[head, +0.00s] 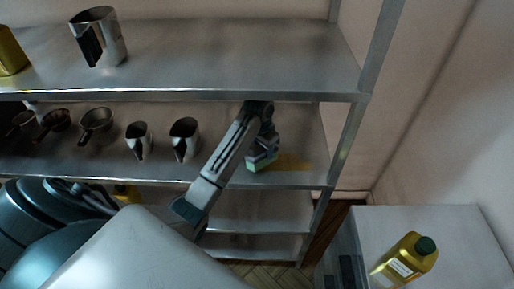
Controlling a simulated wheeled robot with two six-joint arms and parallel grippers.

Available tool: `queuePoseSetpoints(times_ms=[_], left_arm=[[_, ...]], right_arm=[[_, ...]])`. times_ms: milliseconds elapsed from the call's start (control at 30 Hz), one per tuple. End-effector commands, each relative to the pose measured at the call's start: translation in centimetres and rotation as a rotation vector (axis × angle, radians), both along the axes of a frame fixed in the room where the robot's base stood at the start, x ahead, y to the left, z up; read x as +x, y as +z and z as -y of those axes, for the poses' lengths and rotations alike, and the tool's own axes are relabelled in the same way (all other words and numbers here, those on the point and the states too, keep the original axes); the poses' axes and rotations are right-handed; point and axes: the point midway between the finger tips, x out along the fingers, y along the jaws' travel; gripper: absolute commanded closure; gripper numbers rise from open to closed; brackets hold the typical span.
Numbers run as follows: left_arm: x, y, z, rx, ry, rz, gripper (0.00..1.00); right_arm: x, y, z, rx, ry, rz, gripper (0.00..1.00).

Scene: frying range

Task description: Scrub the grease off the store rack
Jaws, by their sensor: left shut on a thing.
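The metal store rack (230,95) fills the left and middle of the head view, with several shelves. A yellow-brown grease smear (294,161) lies on its second shelf, near the right end. My left gripper (262,156) reaches onto that shelf and is shut on a green-edged scrubbing sponge (261,164). The sponge is at the left edge of the smear, low over the shelf or touching it; I cannot tell which. The gripper hides part of the sponge. My right gripper is not in view.
Two metal jugs (185,139) and several small dark pans (95,122) stand on the same shelf, left of my arm. A larger jug (99,38) stands on the top shelf. A yellow bottle with a dark cap (404,262) is on a white-topped unit (450,222) at the right.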

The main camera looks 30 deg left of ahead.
Motion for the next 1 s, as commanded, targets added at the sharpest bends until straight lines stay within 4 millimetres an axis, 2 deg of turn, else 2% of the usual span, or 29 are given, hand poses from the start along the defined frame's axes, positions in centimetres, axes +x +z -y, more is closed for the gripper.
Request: queuePoseSetpoints(times_ms=[267,500,767,1000], left_arm=[[0.5,-0.2,1.0,-0.003,0.0,-0.004,1.0],[1.6,-0.1,2.8,-0.004,-0.001,-0.004,1.0],[2.1,0.0,3.6,-0.002,0.0,-0.003,1.0],[3.1,0.0,5.3,-0.003,-0.001,-0.003,1.0]], right_arm=[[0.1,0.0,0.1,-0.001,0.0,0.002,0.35],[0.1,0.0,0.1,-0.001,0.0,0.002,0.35],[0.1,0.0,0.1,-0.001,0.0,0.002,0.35],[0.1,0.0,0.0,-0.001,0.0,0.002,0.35]])
